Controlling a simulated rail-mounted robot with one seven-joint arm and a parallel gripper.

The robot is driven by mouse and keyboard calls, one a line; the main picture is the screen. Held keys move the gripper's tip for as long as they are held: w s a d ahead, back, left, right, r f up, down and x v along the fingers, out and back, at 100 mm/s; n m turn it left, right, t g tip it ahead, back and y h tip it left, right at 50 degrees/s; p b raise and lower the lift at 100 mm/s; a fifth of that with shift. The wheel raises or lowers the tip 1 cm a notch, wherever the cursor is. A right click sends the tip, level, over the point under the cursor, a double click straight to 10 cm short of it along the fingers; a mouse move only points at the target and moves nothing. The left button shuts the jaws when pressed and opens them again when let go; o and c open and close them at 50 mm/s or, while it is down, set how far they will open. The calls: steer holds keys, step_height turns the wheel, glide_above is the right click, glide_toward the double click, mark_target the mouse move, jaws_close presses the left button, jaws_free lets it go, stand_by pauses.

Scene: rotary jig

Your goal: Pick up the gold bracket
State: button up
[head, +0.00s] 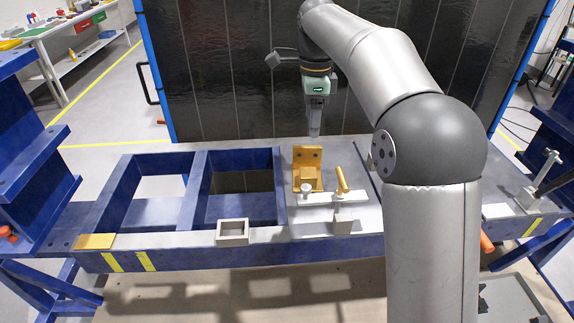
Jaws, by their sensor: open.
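The gold bracket (308,160) stands on the light plate at the middle right of the blue jig frame. It has an upright back plate with holes and a lower part in front. My gripper (314,133) points down just above and behind the bracket's upper edge, and looks apart from it. Its fingers are small in this view; I see nothing held between them. My arm comes in from the right and covers part of the jig.
A light clamp bar with a gold handle (341,181) sits just in front of the bracket. A small grey square frame (233,232) and a flat gold plate (96,241) lie on the front beam. Blue uprights stand at both sides, with a dark panel behind.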

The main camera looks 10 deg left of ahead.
glide_above(309, 172)
steer(key=f, duration=1.1)
steer(key=shift+w+a+f+p, duration=0.25)
steer(key=shift+w+p, duration=0.05)
steer(key=shift+p, duration=0.1)
steer(key=f, duration=0.1)
steer(key=f+p, duration=0.1)
steer(key=f, duration=0.2)
steer(key=shift+s+d+f, duration=0.25)
steer(key=shift+s+d, duration=0.05)
steer(key=shift+s, duration=0.1)
steer(key=shift+f, duration=0.5)
steer(key=c, duration=1)
steer(key=shift+w+p, duration=0.1)
steer(key=shift+p, duration=0.2)
steer(key=c, duration=0.4)
steer(key=shift+r, duration=0.15)
